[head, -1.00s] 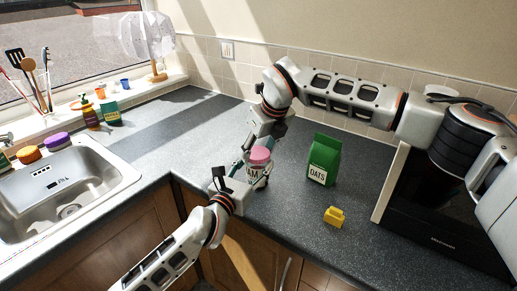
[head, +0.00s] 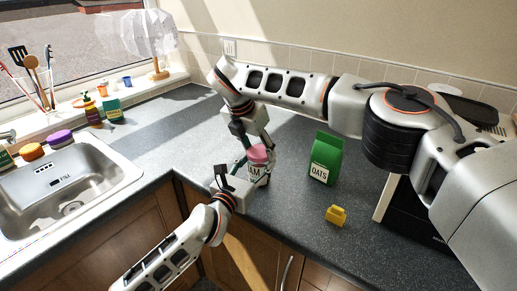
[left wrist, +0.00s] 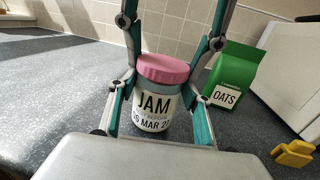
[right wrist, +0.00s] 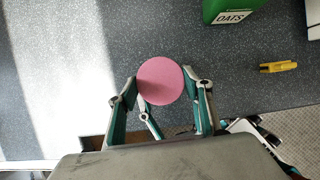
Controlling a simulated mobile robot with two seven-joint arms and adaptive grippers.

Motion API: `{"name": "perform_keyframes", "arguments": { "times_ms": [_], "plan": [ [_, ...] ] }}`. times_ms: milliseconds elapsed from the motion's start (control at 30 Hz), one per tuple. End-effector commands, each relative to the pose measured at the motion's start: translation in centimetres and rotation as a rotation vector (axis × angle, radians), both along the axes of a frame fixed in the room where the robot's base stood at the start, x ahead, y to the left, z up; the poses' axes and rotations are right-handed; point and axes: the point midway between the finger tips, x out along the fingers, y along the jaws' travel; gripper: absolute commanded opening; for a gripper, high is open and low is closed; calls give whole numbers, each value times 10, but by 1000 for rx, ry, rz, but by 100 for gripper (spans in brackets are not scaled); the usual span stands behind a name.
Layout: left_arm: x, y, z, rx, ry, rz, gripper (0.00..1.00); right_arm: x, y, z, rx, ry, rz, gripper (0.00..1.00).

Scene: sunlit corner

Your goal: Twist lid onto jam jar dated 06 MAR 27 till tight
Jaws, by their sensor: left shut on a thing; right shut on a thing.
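The jam jar (left wrist: 155,112) stands upright on the dark worktop. Its white label reads JAM, with a date partly hidden that shows as 6 MAR 2. The pink lid (left wrist: 163,68) sits level on the jar's mouth; I cannot tell how tight it is. My left gripper (left wrist: 158,108) is shut around the jar's body from the front. My right gripper (right wrist: 160,82) comes from above and is shut on the lid, whose round top shows in the right wrist view (right wrist: 160,81). In the head view the jar (head: 255,173) is partly covered by my grippers.
A steel sink (head: 70,190) is at the left. A dark appliance stands at the right, partly behind my right arm. The worktop behind the jar is mostly clear.

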Motion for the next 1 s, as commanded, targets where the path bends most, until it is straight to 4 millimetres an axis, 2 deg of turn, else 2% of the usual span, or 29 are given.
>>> {"name": "perform_keyframes", "arguments": {
  "times_ms": [233,267,300,333,700,1000],
  "plan": [
    [0,0,-1,0,1,1,0,1,0,1,0,-1,0,38],
    [0,0,-1,0,1,1,0,1,0,1,1,-2,1,55],
    [0,0,-1,0,2,1,0,1,0,1,1,-2,2,66],
    [0,0,-1,0,2,1,0,0,0,1,1,-2,2,67],
    [0,0,-1,0,2,1,0,0,0,3,1,-1,3,67],
    [0,0,-1,0,2,1,0,1,0,36,1,-2,3,67]
  ]
}}
